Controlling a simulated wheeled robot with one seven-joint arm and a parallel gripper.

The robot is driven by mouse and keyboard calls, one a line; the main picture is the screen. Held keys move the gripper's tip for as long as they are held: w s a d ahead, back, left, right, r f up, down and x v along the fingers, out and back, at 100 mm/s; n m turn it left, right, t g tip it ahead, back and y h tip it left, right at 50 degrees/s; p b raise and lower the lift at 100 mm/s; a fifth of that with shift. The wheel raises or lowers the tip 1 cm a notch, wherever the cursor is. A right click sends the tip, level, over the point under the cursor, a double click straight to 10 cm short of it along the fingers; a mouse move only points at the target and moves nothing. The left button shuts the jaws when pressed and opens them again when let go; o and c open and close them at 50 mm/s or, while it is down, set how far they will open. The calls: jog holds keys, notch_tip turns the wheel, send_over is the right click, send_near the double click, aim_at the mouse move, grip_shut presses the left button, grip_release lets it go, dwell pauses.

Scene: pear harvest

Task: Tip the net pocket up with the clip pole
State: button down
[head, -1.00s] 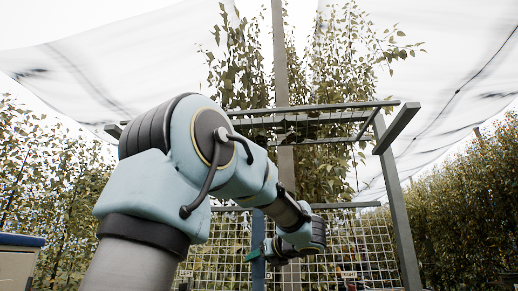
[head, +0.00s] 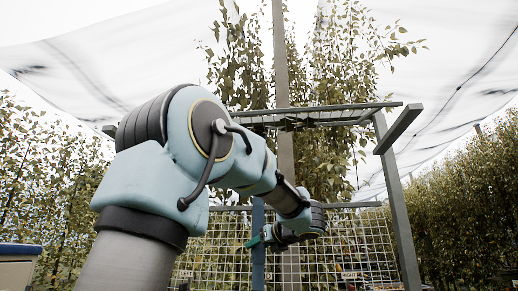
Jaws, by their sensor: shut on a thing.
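The net pocket (head: 300,122) hangs as a dark net in the grey overhead frame, in front of the tree trunk. It looks nearly flat, seen almost edge-on. A blue upright pole, which I take to be the clip pole (head: 258,222), stands below it, in front of the wire mesh. My gripper (head: 264,238) is at this pole and shut on it; the fingers are small and partly hidden, with a green part showing at the pole's left. Whether the pole's top touches the pocket is hidden behind my arm.
A grey post (head: 398,205) and crossbar (head: 398,128) stand at the right. A wire mesh panel (head: 350,245) spans the lower middle. Tree rows line both sides, white netting hangs overhead, and a blue-topped box (head: 18,250) is at lower left.

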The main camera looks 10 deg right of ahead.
aim_at(261, 290)
jog(key=shift+r+p, duration=0.7)
jog(key=shift+r, duration=0.85)
jog(key=shift+f, duration=0.15)
jog(key=shift+f+b, duration=7.5)
jog(key=shift+b, duration=0.55)
jog(key=shift+s, duration=0.1)
